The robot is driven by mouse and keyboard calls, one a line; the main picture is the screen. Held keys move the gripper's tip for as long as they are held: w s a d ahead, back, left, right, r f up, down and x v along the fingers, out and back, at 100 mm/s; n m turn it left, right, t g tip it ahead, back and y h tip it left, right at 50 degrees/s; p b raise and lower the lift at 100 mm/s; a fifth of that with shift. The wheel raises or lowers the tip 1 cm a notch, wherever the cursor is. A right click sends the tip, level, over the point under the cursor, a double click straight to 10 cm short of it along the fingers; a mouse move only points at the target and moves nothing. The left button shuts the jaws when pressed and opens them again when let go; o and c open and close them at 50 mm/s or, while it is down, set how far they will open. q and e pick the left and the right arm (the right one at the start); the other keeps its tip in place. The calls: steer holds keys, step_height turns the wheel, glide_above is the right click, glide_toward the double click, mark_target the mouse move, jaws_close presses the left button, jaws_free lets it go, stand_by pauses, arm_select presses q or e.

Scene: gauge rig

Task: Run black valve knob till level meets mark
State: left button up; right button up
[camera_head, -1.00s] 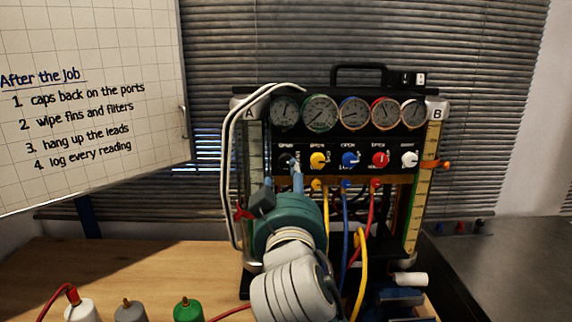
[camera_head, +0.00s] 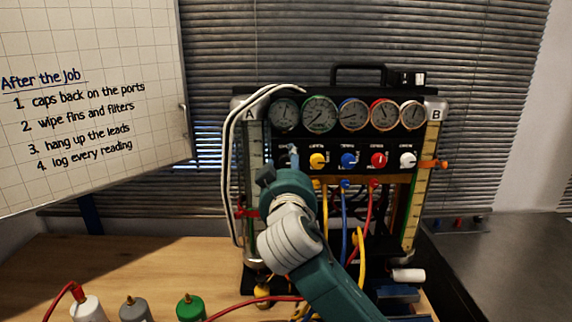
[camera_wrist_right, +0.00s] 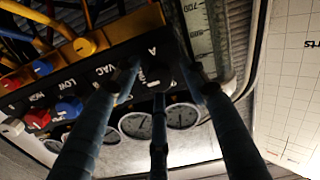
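The gauge rig (camera_head: 335,142) stands on the bench with a row of knobs under its gauges. My right gripper (camera_head: 293,158) is at the left end of that row and hides the black valve knob in the head view. In the right wrist view the black knob (camera_wrist_right: 158,77) sits between the three dark fingers of my right gripper (camera_wrist_right: 160,88). The side fingers stand apart from it; contact by the middle finger is unclear. Scale column A (camera_head: 255,150) is partly covered, with a red marker (camera_head: 244,212). Column B (camera_head: 421,190) has an orange marker (camera_head: 441,164). Liquid levels are not readable.
Yellow (camera_head: 318,160), blue (camera_head: 348,159), red (camera_head: 379,159) and white (camera_head: 408,159) knobs sit right of the gripper. Hoses hang below them. Several capped bottles (camera_head: 190,307) stand at the front left. A whiteboard (camera_head: 95,110) is at the left.

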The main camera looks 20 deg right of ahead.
jaws_close()
steer(key=n+p, duration=0.2)
steer(key=n, duration=0.1)
steer(key=shift+r+p, duration=0.2)
steer(key=shift+p, duration=0.2)
steer(key=shift+f+n+p, duration=0.15)
steer(key=shift+n+p, duration=0.45)
steer(key=shift+n, duration=0.5)
steer(key=shift+o, duration=1.1)
jaws_free()
steer(key=v, duration=1.2)
